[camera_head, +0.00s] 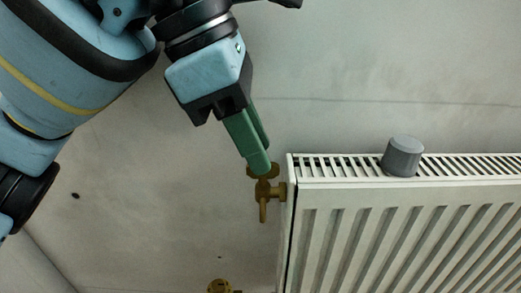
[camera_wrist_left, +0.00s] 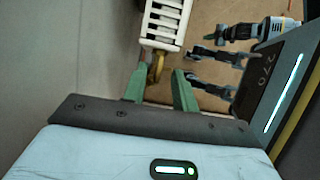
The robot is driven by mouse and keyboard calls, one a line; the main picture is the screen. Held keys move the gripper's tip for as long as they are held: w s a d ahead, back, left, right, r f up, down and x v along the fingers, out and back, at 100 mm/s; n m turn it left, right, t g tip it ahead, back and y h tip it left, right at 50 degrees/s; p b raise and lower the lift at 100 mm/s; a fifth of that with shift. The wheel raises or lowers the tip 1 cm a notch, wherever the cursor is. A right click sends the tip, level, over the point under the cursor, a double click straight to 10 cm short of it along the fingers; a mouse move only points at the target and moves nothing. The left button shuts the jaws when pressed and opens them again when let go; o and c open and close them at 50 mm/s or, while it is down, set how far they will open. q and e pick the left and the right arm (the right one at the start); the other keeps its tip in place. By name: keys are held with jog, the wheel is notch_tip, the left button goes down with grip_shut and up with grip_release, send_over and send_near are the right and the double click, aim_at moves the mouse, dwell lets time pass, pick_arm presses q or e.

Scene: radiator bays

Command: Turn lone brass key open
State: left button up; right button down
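The brass key (camera_head: 262,172) sits on top of a brass valve (camera_head: 263,191) at the left end of the white radiator. My left gripper (camera_head: 259,164) reaches down to it from above, its green fingertips overlapping the key in the head view. In the left wrist view the two green fingers of my left gripper (camera_wrist_left: 158,77) stand apart, with the brass fitting (camera_wrist_left: 155,69) showing at the gap, nearer the left finger. Whether a finger touches the key I cannot tell. My right gripper does not clearly show.
The white radiator (camera_head: 400,215) fills the lower right, with a grey cap (camera_head: 403,157) on its top grille. Another brass fitting (camera_head: 219,286) shows at the bottom edge. The plain wall (camera_head: 160,200) left of the valve is clear.

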pick_arm(q)
jog(key=shift+x, duration=1.05)
grip_shut()
